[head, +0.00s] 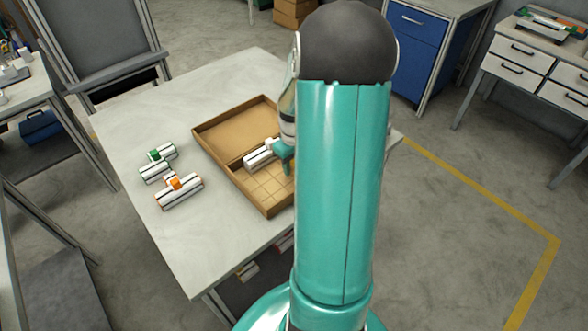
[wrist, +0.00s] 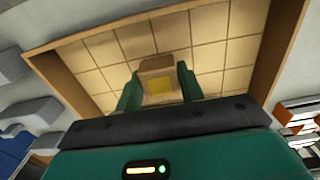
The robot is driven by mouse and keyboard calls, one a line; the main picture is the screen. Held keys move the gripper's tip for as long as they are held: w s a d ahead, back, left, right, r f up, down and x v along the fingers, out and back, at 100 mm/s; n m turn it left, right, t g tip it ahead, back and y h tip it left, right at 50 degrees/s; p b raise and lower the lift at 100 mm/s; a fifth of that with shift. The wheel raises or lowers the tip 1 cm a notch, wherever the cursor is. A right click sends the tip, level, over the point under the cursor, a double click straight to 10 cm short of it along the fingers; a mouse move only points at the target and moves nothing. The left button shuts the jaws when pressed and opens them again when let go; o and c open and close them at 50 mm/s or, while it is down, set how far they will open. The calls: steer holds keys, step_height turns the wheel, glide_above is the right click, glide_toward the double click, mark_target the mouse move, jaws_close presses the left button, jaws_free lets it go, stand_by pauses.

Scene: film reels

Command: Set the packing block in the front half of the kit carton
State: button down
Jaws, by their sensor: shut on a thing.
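The packing block (wrist: 157,82) is a small tan box with a yellow patch. It sits between the two teal fingers of my gripper (wrist: 158,90), which are shut on it. Behind it in the wrist view is the grid-lined floor of the kit carton (wrist: 296,40). In the head view the brown carton (head: 234,182) lies on the table, with a plain far half and a grid-lined near half. My gripper (head: 285,160) is over the carton near its middle; my arm hides its right side. Whether the block touches the floor, I cannot tell.
A white, black-striped piece (head: 260,157) shows beside my gripper at the carton's middle. Striped pieces with green (head: 157,164) and orange (head: 178,191) parts lie left of the carton on the pale table (head: 185,240). The table's far left is clear.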

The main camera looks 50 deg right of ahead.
mark_target(293, 164)
steer(key=shift+f, duration=1.25)
steer(key=shift+f, duration=0.15)
steer(key=c, duration=0.9)
jaws_free()
steer(key=shift+s, duration=0.1)
step_height(293, 164, up, 12)
steer(key=shift+r, duration=0.15)
steer(key=shift+a+r, duration=0.2)
steer(key=s+a+r+t, duration=0.2)
steer(key=a+r, duration=0.2)
steer(key=a, duration=0.6)
steer(key=s+a+r+t, duration=0.1)
steer(key=s+a+r, duration=0.2)
steer(key=a, duration=0.7)
steer(key=s+a+r+n+t, duration=0.1)
steer(key=s+a+r+t, duration=0.1)
steer(key=a+r, duration=0.5)
steer(key=shift+s+a+r+t, duration=0.15)
steer(key=shift+s+a, duration=0.1)
steer(key=shift+a, duration=0.65)
steer(key=shift+s+a+t, duration=0.15)
steer(key=shift+s+a, duration=0.05)
steer(key=shift+a, duration=0.65)
